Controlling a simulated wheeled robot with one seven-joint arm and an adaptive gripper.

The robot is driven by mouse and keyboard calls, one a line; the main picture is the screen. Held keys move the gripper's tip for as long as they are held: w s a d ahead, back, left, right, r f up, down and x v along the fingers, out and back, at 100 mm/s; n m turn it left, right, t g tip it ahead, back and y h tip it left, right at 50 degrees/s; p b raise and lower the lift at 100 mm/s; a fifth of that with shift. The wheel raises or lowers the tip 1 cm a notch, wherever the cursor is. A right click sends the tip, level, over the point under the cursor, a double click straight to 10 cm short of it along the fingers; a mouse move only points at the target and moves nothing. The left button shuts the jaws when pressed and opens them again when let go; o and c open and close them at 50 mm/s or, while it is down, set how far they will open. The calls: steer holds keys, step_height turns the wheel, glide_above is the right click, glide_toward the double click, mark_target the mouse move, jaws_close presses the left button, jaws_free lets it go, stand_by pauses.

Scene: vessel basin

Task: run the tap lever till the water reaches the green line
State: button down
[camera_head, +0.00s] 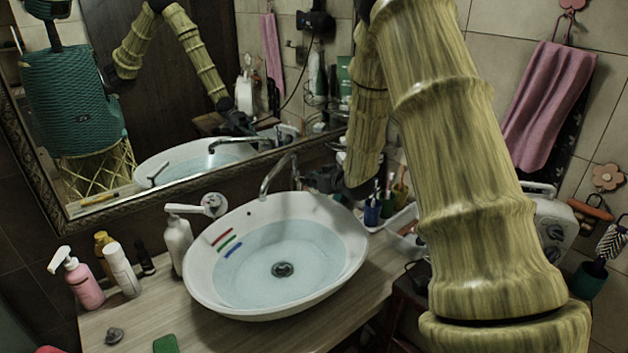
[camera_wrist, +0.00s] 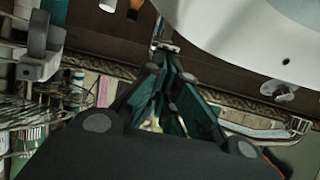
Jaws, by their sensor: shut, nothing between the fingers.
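The white oval basin (camera_head: 200,287) holds clear, pale water (camera_head: 300,255). On its left inner wall are a red line, the green line (camera_head: 228,243) below it and a blue line lowest; the water's edge looks close to the blue line. The chrome tap (camera_head: 268,180) arches over the back rim; I cannot see a stream. Its lever is not clear in the head view. My gripper (camera_head: 325,180) is a dark shape behind the basin's right rim, beside the tap. In the wrist view my gripper (camera_wrist: 166,48) is shut, its fingertips beside a small chrome piece, contact unclear.
A framed mirror (camera_head: 180,165) stands close behind the basin. A white pump bottle (camera_head: 178,242) and a pink bottle (camera_head: 83,285) stand left. Cups with brushes (camera_head: 373,212) crowd the right, near my arm. A green item (camera_head: 165,344) lies on the front counter.

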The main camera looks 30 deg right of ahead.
steer(key=s+r, duration=0.7)
steer(key=s, duration=0.1)
steer(key=shift+s+r+b, duration=0.3)
steer(key=shift+s+b, duration=0.1)
steer(key=shift+b, duration=0.05)
stand_by(0.4)
